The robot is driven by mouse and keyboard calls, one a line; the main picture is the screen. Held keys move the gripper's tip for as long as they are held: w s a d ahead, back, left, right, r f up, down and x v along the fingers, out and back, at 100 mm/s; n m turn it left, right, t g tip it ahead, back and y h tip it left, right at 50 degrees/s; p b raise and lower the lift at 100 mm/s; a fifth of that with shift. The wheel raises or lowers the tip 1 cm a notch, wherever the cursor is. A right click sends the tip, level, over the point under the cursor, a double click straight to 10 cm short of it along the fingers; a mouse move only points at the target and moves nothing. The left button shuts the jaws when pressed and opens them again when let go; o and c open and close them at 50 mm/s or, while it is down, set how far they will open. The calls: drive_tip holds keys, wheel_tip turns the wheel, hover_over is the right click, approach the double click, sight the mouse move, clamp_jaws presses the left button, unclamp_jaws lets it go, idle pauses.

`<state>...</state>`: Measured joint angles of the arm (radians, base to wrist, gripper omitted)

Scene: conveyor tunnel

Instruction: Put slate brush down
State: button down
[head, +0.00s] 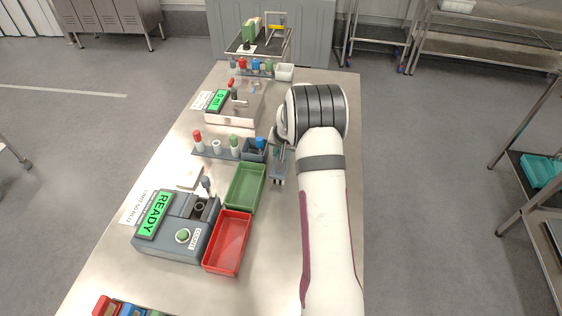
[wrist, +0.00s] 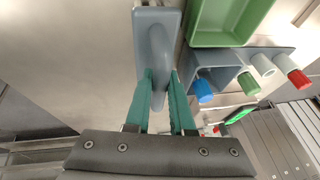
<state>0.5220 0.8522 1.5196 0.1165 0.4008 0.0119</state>
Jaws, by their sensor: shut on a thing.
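The slate brush (wrist: 158,45) is a grey flat block with a rounded handle. It lies between the teal fingers of my gripper (wrist: 162,85) in the wrist view, and the gripper is shut on its handle. In the head view the brush (head: 279,177) shows just left of my arm, right of the green tray, and my gripper (head: 281,150) is partly hidden by the wrist. I cannot tell whether the brush touches the table.
The green tray (head: 261,176) and red tray (head: 246,243) are to the left. A slate rack (head: 222,154) with several capped tubes and a square slate cup (head: 248,155) is close by. A READY device (head: 168,240) stands at front left. Bare table (head: 285,255) lies toward the front.

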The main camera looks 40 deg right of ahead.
drive_tip(key=shift+r, duration=0.1)
idle(0.7)
drive_tip(key=shift+r, duration=0.3)
drive_tip(key=r, duration=0.4)
drive_tip(key=shift+s+d, duration=0.3)
drive_tip(key=shift+s, duration=0.1)
drive_tip(key=s+d+r, duration=0.5)
drive_tip(key=s+r, duration=0.1)
drive_tip(key=s, duration=0.3)
drive_tip(key=a, duration=1.1)
drive_tip(key=w+a+f, duration=0.2)
drive_tip(key=f, duration=0.1)
drive_tip(key=w+a+f, duration=0.6)
drive_tip(key=shift+w+f, duration=0.1)
drive_tip(key=shift+f, duration=0.4)
